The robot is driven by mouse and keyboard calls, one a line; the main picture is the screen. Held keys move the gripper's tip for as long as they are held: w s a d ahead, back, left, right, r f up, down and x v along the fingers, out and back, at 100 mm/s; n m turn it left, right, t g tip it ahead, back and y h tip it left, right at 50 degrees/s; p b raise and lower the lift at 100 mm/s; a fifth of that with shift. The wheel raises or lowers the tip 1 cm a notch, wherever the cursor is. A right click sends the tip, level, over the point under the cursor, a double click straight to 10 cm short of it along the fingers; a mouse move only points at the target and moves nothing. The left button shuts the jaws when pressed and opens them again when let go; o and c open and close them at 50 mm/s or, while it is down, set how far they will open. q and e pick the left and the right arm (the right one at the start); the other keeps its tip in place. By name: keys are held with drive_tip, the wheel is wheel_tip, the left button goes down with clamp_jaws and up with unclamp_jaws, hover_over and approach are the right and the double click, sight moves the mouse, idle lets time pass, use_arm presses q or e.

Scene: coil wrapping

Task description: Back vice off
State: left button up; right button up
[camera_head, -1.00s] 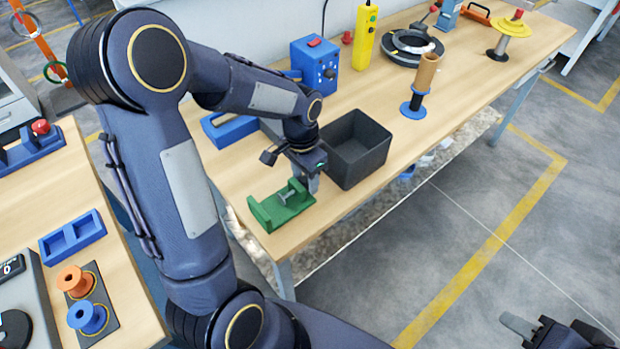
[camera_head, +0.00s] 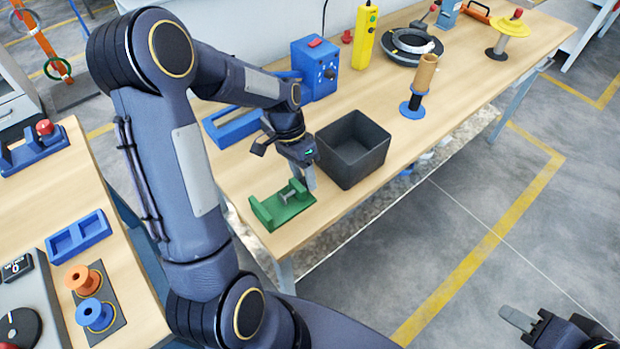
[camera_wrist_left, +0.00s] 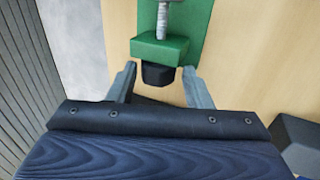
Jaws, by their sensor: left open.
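The green vice (camera_head: 270,214) sits at the near left corner of the long wooden bench, with a grey screw across it. In the left wrist view the vice's green block (camera_wrist_left: 160,48), grey screw (camera_wrist_left: 163,18) and dark end knob (camera_wrist_left: 158,75) show. My left gripper (camera_head: 309,179) is just right of the vice. In the wrist view its open fingers (camera_wrist_left: 160,86) stand either side of the dark knob, with a gap visible; contact is unclear. My right gripper (camera_head: 518,320) is at the lower right over the floor, away from the bench; its opening cannot be made out.
A dark open bin (camera_head: 353,150) stands close right of my left gripper. A blue tray (camera_head: 222,130) and a blue control box (camera_head: 315,66) lie behind it. A spool stand with a tan roll (camera_head: 423,75) is further right. Bench space between is partly clear.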

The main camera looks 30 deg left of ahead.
use_arm(q)
drive_tip(key=shift+d, duration=0.15)
drive_tip(key=shift+c, duration=0.8)
drive_tip(key=c, duration=0.4)
drive_tip(key=y, duration=0.1)
drive_tip(key=t+y+b, duration=0.1)
drive_tip(key=shift+s+d+y, duration=0.2)
drive_tip(key=shift+d+y, duration=0.1)
drive_tip(key=shift+d, duration=0.1)
drive_tip(key=shift+y+b, duration=0.3)
